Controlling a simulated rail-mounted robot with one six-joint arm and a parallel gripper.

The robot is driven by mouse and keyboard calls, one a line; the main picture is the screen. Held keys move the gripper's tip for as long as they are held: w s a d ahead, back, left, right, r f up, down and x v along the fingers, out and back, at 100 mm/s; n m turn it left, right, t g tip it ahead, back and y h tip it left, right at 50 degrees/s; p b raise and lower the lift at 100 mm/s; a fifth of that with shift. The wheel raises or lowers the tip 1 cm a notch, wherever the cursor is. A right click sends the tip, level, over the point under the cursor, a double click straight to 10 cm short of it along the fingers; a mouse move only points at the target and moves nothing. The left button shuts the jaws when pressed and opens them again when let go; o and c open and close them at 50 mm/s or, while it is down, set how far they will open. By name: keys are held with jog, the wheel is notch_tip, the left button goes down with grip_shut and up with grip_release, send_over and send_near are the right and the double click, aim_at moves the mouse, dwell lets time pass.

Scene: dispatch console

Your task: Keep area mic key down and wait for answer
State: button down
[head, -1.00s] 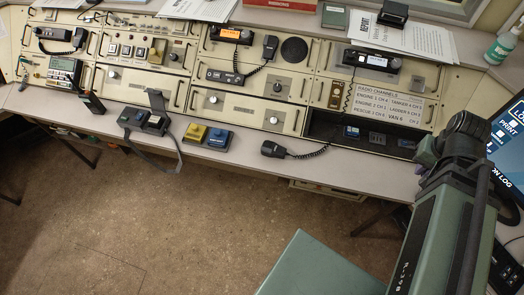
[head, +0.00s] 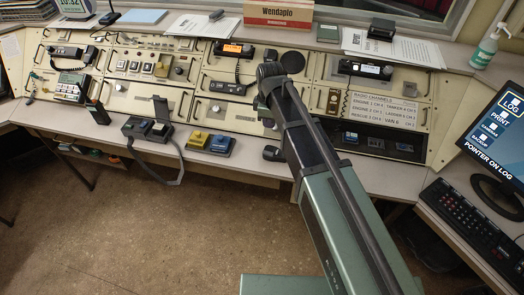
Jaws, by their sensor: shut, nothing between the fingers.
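A hand mic (head: 272,153) lies on the desk's front ledge below the right-centre panels, partly covered by my arm. A third hand mic (head: 89,54) rests by the left radio. I cannot tell which one is the area mic, and no key can be made out. My arm reaches up from the lower right, its wrist in front of the centre panels. My gripper's fingers are hidden, so contact with anything cannot be seen.
A monitor (head: 495,135) and keyboard (head: 470,222) are at right. A channel list (head: 383,112) is on the right panel.

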aim_at(268, 153)
jog(key=shift+f, duration=0.1)
notch_tip(268, 153, down, 14)
jog(key=b, duration=1.4)
